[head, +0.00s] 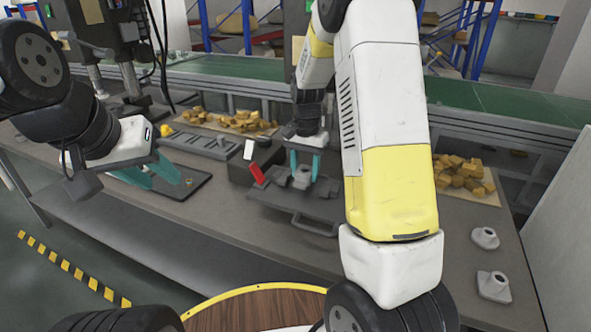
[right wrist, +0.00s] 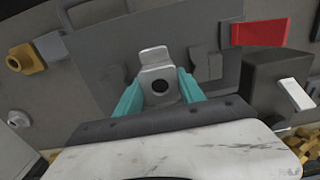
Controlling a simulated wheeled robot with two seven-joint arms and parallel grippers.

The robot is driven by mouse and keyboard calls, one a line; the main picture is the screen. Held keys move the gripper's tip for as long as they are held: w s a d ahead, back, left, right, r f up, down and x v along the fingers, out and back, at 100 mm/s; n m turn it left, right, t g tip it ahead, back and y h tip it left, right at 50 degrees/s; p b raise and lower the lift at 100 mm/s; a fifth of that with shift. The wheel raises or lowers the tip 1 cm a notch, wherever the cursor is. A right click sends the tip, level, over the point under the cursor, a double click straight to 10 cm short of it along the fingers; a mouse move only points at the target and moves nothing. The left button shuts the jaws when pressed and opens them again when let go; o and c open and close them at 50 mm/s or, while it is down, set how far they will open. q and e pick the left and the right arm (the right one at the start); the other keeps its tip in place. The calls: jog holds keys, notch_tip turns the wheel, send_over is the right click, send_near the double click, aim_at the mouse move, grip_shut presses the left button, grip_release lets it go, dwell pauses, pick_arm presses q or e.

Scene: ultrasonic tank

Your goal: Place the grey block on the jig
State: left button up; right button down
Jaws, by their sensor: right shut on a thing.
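My right gripper (head: 305,164) is shut on the grey block (head: 302,179), with a teal finger on each side. In the right wrist view the grey block (right wrist: 155,64) shows a flat tab and a dark round hole between the fingers. The block is at the jig (head: 272,197), a dark grey plate with a front handle, beside the red lever (head: 257,173). I cannot tell whether the block touches the jig or hangs just above it. My left gripper (head: 148,177) is open and empty at the left, over a dark flat plate (head: 197,186).
A dark box (head: 239,169) with a white switch (head: 249,149) stands left of the jig. Two light grey blocks (head: 485,238) (head: 493,287) stand at the right of the table. Trays of yellow-brown pieces (head: 462,174) (head: 236,121) lie behind. A green conveyor (head: 225,74) runs along the back.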

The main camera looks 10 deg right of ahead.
aim_at(305, 172)
jog(key=shift+s+f, duration=0.1)
jog(key=shift+f, duration=1.4)
jog(key=shift+f, duration=0.1)
jog(key=c, duration=0.7)
grip_release()
